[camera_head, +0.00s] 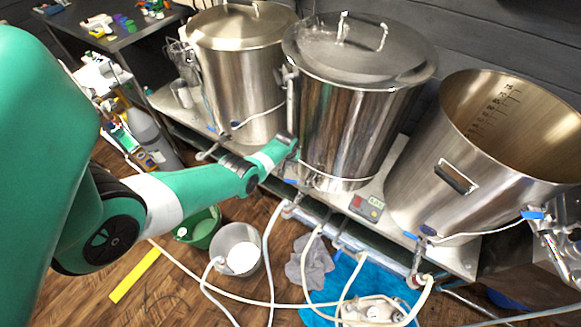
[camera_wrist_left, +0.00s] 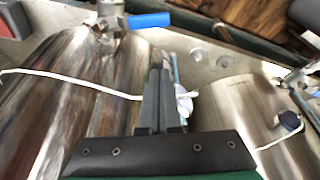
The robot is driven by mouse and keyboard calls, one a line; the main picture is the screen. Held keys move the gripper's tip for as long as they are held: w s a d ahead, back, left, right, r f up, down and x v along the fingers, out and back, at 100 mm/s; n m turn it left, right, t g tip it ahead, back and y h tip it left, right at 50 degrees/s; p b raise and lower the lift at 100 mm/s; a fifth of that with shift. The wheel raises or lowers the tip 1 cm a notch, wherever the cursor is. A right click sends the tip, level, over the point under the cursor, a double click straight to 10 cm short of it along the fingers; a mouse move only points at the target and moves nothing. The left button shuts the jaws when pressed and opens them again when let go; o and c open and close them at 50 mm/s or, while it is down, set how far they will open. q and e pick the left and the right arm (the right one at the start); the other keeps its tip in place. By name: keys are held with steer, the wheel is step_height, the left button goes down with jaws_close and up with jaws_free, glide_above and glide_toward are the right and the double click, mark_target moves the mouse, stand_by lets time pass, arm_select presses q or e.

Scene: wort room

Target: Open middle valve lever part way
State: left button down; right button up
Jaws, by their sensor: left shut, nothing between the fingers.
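The middle kettle (camera_head: 345,125) is a tall steel pot with a lid. A blue valve lever (camera_wrist_left: 150,20) beside its metal valve (camera_wrist_left: 108,12) shows at the top of the left wrist view. In the head view a bit of blue at this valve (camera_head: 291,181) shows low on the kettle's front left. My left gripper (camera_wrist_left: 165,65) is shut and empty, in the space between the middle kettle and the left kettle. In the wrist view its fingertips appear below the blue lever, apart from it. In the head view my arm's wrist hides the fingers. My right gripper is not in view.
The lidded left kettle (camera_head: 235,75) and open right kettle (camera_head: 500,145) stand on either side. A white cord (camera_wrist_left: 70,83) crosses the wrist view. Hoses (camera_head: 270,245), a grey bucket (camera_head: 237,250) and a blue mat (camera_head: 325,285) lie in front. A red scale (camera_head: 366,206) stands near the middle kettle.

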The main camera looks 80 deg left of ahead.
mark_target(296, 183)
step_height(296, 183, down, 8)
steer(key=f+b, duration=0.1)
steer(key=b, duration=0.6)
arm_select(q)
step_height(296, 183, down, 6)
steer(key=d+p, duration=0.1)
steer(key=p, duration=0.3)
steer(key=shift+s+d, duration=0.3)
steer(key=shift+d, duration=0.1)
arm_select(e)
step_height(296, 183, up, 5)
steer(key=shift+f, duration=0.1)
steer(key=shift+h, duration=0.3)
